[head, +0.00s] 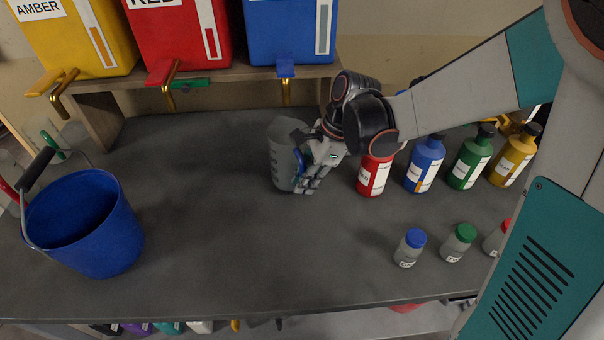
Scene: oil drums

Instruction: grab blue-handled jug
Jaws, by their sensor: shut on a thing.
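The blue-handled jug (284,160) is a grey, see-through vessel with a wide mouth, near the middle of the counter below the blue container. A bit of its blue handle (298,158) shows on its right side. My gripper (310,176) is at the jug's right side and is shut on it at the handle. The fingers hide most of the handle. The jug looks close to upright, and I cannot tell whether its base touches the counter.
A blue bucket (82,222) stands at the left. Amber (80,35), red (185,38) and blue (290,30) containers with taps sit on a shelf (215,74) behind. Red (374,172), blue (424,165), green (470,160) and yellow (514,157) bottles and small jars (410,248) are right. The centre-left counter (200,190) is clear.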

